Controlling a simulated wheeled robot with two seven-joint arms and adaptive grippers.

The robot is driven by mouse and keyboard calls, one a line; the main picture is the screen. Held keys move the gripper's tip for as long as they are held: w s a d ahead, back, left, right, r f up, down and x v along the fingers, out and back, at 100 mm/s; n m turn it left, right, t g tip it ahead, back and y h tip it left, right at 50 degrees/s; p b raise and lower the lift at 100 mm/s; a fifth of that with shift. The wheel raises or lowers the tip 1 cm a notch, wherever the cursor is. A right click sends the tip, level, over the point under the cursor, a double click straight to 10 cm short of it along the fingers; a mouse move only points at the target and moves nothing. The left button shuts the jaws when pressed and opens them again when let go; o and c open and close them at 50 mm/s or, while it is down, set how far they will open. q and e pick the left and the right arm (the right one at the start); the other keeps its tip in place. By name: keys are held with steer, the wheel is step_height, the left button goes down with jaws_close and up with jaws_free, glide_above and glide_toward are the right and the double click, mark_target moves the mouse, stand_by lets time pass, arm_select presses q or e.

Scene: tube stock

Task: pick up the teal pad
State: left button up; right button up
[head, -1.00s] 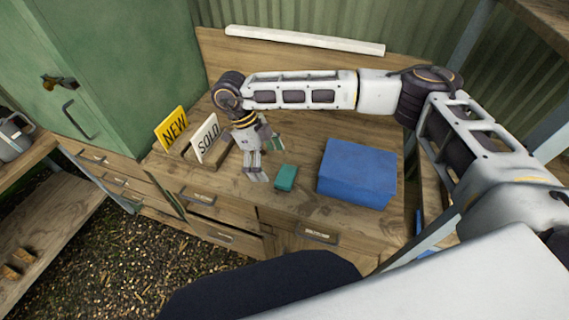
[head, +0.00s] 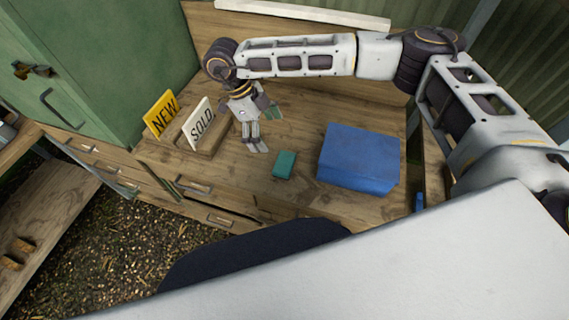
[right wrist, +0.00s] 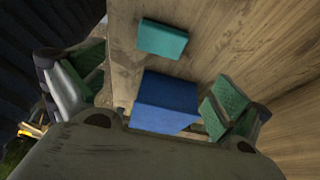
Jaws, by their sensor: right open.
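The teal pad (head: 284,164) is a small flat block lying on the wooden bench top, left of the blue box. It also shows in the right wrist view (right wrist: 162,39), near the top, above the space between the fingers. My right gripper (head: 256,144) is open and empty, pointing down, left of and a little behind the pad in the head view. It does not touch the pad. Its green-padded fingers show at the left and right of the right wrist view. My left gripper is not in view.
A blue box (head: 358,158) stands right of the pad. A yellow NEW sign (head: 162,113) and a white SOLD sign (head: 198,123) stand upright left of my gripper. A green cabinet (head: 100,60) is at the left. Bare bench surrounds the pad.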

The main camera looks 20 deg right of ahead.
steer(key=p, duration=0.2)
glide_above(284, 162)
steer(key=a, duration=0.1)
steer(key=shift+w+a+f, duration=0.1)
steer(key=shift+w+f, duration=0.05)
steer(key=shift+f, duration=1.15)
steer(key=shift+w+a+f, duration=0.1)
steer(key=shift+w+f, duration=0.05)
steer(key=shift+f, duration=1.2)
steer(key=shift+w+f, duration=0.15)
steer(key=shift+f, duration=1.15)
steer(key=shift+f, duration=0.1)
steer(key=shift+p+x, duration=0.45)
steer(key=shift+x, duration=0.7)
steer(key=shift+p+x, duration=0.3)
steer(key=shift+x, duration=1.05)
steer(key=shift+w+a+f, duration=0.1)
steer(key=shift+a+f, duration=0.05)
steer(key=c, duration=0.9)
